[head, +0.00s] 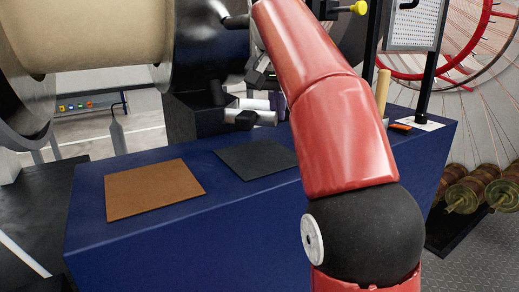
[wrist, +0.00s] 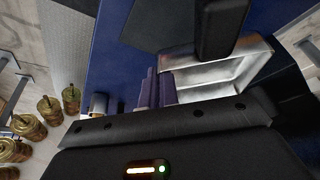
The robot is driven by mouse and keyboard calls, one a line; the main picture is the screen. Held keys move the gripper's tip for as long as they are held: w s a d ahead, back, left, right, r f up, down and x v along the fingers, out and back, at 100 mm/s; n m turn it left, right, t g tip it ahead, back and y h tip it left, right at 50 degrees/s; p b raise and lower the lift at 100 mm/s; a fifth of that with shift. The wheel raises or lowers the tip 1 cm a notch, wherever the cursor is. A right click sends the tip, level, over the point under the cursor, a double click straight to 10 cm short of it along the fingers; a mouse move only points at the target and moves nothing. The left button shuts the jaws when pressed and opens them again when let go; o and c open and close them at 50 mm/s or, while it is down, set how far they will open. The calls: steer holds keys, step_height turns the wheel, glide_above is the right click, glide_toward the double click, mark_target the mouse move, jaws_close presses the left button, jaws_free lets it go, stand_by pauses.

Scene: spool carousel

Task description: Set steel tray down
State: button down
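The steel tray (wrist: 222,76) is a shiny, shallow piece with raised walls, close under my gripper in the wrist view. One black finger (wrist: 221,28) lies across its wall at the top of that view; the other finger is hidden. My gripper appears closed on the tray, though the contact itself does not show. In the head view a pale metallic edge (head: 262,118) beside a dark fingertip seems to be the tray, above the back of the blue bench (head: 150,232).
A brown mat (head: 154,190) and a dark mat (head: 256,158) lie bare on the bench. A black block (head: 193,117) stands behind them, below a large spool (head: 85,35). A post with a panel (head: 415,25) rises at the right. Several brass spools (wrist: 27,127) stand beyond the bench.

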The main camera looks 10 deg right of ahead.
step_height(320, 180, down, 8)
steer(key=b, duration=0.3)
steer(key=shift+s+f, duration=0.1)
steer(key=shift+f, duration=0.05)
steer(key=c, duration=1.7)
jaws_free()
steer(key=shift+f, duration=0.15)
steer(key=p+v, duration=0.4)
steer(key=v, duration=0.8)
